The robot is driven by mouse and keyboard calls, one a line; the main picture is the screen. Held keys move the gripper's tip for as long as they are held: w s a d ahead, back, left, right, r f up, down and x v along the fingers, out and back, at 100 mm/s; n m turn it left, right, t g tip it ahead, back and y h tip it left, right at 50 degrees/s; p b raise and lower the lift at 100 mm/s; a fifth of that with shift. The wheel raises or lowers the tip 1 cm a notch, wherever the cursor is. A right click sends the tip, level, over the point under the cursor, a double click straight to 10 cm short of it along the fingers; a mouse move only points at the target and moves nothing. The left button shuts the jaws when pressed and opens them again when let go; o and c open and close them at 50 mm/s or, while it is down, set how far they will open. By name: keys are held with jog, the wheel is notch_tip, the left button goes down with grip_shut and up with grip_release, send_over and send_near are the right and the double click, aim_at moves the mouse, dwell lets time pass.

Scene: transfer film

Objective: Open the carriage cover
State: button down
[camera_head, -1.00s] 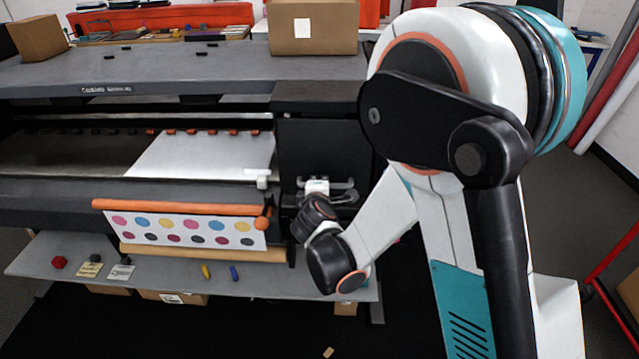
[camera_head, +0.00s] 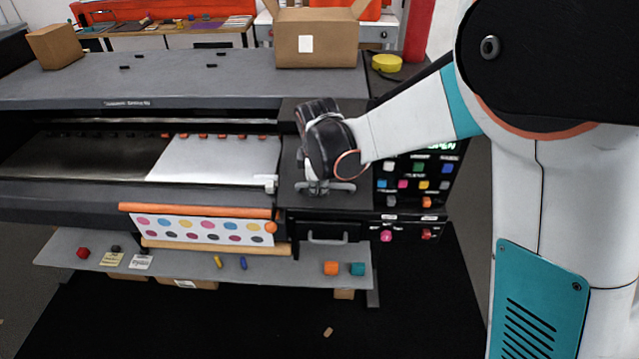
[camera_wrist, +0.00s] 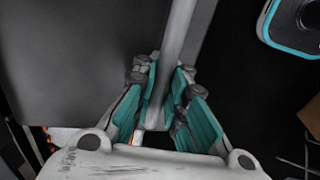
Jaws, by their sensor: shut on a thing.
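The carriage cover (camera_head: 350,201) is a dark grey panel at the right end of the wide printer, beside the white sheet. Its pale bar handle (camera_head: 343,187) runs across its front. My gripper (camera_head: 321,184) reaches down to the handle, and my dark wrist hides much of the cover. In the wrist view the teal fingers of my gripper (camera_wrist: 164,80) close around the handle bar (camera_wrist: 178,35), with a broad grey panel to the left. How far the cover is raised cannot be told.
A control panel (camera_head: 418,185) with coloured buttons is right of the cover. A second handle (camera_head: 328,239) sits below it. An open cardboard box (camera_head: 317,40) stands on top of the printer. A grey shelf (camera_head: 200,262) with small objects runs along the front.

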notch_tip(320, 180, up, 8)
jog(key=g+p, duration=0.3)
jog(key=shift+f, duration=0.1)
jog(key=shift+w+r+p, duration=0.2)
jog(key=shift+r+p, duration=0.15)
jog(key=shift+r, duration=0.15)
jog(key=shift+w+r+p, duration=0.15)
jog(key=shift+r+p, duration=0.2)
jog(key=shift+r, duration=0.15)
jog(key=c, duration=1.6)
grip_release()
jog(key=shift+c, duration=0.2)
jog(key=shift+r, duration=0.15)
notch_tip(320, 180, up, 12)
jog(key=shift+w, duration=0.1)
